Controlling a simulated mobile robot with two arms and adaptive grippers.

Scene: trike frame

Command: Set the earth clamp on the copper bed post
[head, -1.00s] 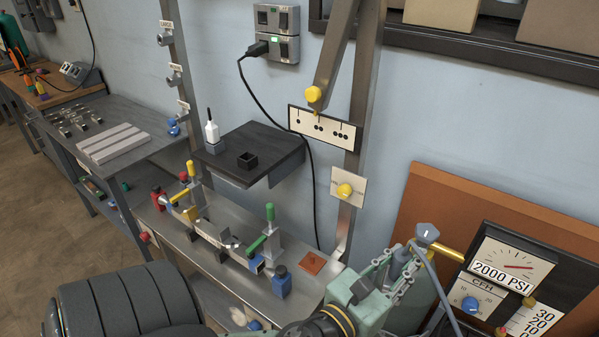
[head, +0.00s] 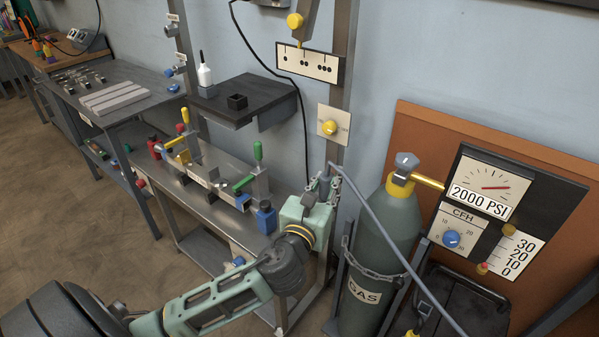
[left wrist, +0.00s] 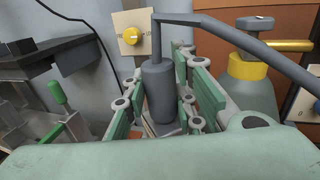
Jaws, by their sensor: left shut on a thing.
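My left gripper (head: 320,192) is shut on a grey cylinder with a grey cable, which I take to be the earth clamp (left wrist: 158,88). The clamp stands roughly upright between the finger links in the left wrist view. Its cable (head: 385,235) leaves the top and runs down to the right in the head view. The gripper is at the right end of the steel bench (head: 208,218). Whether the clamp touches anything below cannot be told. My right gripper is not in view.
A chained gas cylinder (head: 382,225) stands close on the right. A black shelf (head: 245,101) and a yellow-knobbed plate (head: 333,124) are behind.

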